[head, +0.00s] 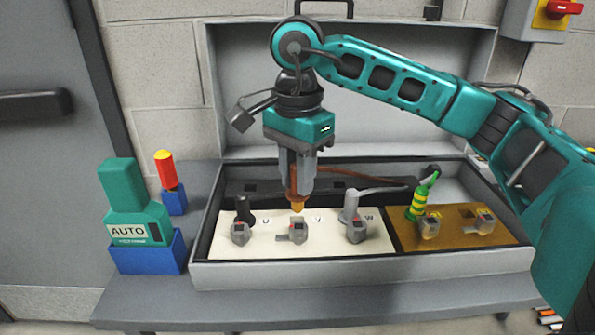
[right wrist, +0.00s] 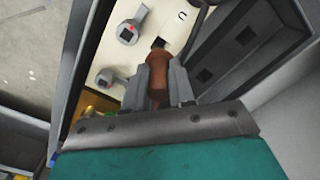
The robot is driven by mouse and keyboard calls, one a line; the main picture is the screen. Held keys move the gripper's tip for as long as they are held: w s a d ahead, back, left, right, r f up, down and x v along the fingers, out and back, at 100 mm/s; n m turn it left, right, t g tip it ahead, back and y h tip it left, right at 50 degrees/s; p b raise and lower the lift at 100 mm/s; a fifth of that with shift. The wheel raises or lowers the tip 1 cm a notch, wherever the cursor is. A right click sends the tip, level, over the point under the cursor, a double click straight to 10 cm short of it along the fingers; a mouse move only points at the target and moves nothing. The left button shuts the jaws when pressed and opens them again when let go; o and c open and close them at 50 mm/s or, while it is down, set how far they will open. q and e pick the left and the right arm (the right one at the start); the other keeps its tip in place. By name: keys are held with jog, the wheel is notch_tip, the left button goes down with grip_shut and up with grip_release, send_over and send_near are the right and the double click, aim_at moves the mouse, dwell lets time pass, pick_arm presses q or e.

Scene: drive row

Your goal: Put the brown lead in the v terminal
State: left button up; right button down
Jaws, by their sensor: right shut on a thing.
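My right gripper (head: 298,180) is shut on the brown lead (head: 297,187), with the lead's orange-brown tip pointing down. The tip shows just above and behind the middle grey clamp (head: 299,231) on the cream terminal block (head: 270,246). The V mark (head: 318,219) is just right of that clamp. In the right wrist view, the brown lead (right wrist: 157,68) is between the fingers (right wrist: 165,82), beside a dark square hole (right wrist: 158,43). I cannot tell whether the tip has entered a hole. My left gripper is not in view.
A black lead (head: 243,210) stands left and a grey lead (head: 350,206) right of the brown one. A green-yellow lead (head: 418,203) stands by the brown block (head: 458,236). The cabinet's raised front wall (head: 360,271) borders the blocks. A teal AUTO device (head: 137,216) stands left.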

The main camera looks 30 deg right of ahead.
aim_at(297, 212)
jog(key=shift+f+b, duration=0.5)
jog(key=shift+f, duration=0.2)
jog(key=shift+f, duration=0.3)
jog(key=shift+b, duration=0.3)
jog(key=shift+f, duration=0.15)
jog(key=shift+f+b, duration=1.3)
jog(key=shift+f, duration=0.2)
jog(key=c, duration=0.9)
grip_release()
